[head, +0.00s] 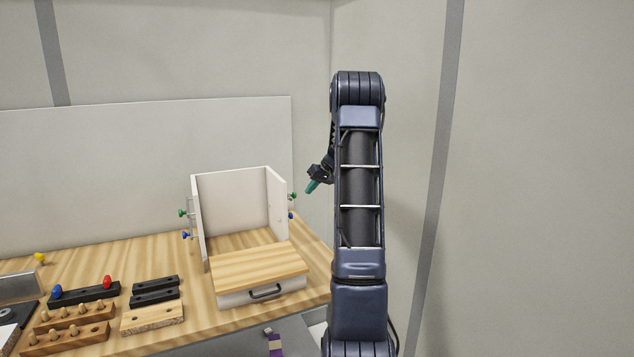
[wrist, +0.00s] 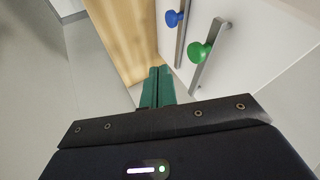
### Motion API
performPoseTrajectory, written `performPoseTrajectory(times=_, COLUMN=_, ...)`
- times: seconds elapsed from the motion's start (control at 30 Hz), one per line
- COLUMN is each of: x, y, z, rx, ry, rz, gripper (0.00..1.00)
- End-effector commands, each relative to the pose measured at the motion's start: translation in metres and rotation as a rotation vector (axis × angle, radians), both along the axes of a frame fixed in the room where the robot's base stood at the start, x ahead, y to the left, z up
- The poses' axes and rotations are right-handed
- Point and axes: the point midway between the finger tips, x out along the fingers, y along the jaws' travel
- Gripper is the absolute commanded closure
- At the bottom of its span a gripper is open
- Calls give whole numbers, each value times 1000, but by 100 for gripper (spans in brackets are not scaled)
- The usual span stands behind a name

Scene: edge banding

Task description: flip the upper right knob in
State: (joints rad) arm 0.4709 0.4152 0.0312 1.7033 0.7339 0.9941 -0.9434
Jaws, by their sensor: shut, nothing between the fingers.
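A white open box unit (head: 235,200) stands on the wooden bench. On its right side panel are an upper green knob (head: 293,195) and a lower blue knob (head: 291,215). In the wrist view the green knob (wrist: 201,52) and the blue knob (wrist: 172,18) each sit by a grey metal strip on the white panel. My gripper (head: 311,186) has green fingers, pointing down and left, just right of the upper green knob. In the wrist view my gripper (wrist: 158,80) is shut and empty, apart from both knobs, with the green knob nearer.
The left panel carries another green knob (head: 182,213) and a blue knob (head: 185,235). A wooden-topped drawer with a black handle (head: 265,291) is at the box's front. Peg blocks (head: 75,316) and black bars lie left on the bench (head: 110,262). Room right of the bench is clear.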

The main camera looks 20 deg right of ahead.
Motion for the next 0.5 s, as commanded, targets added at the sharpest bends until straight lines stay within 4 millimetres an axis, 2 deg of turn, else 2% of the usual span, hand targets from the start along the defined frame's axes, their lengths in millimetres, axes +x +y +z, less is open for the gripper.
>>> performPoseTrajectory(times=0.03, x=0, y=10, z=1, rx=1, ry=0, rz=4, gripper=100)
performPoseTrajectory(times=0.2, x=0, y=29, z=0, rx=-1, ry=-1, rz=2, gripper=100)
performPoseTrajectory(times=0.5, x=-1, y=40, z=-1, rx=-1, ry=0, rz=1, gripper=100)
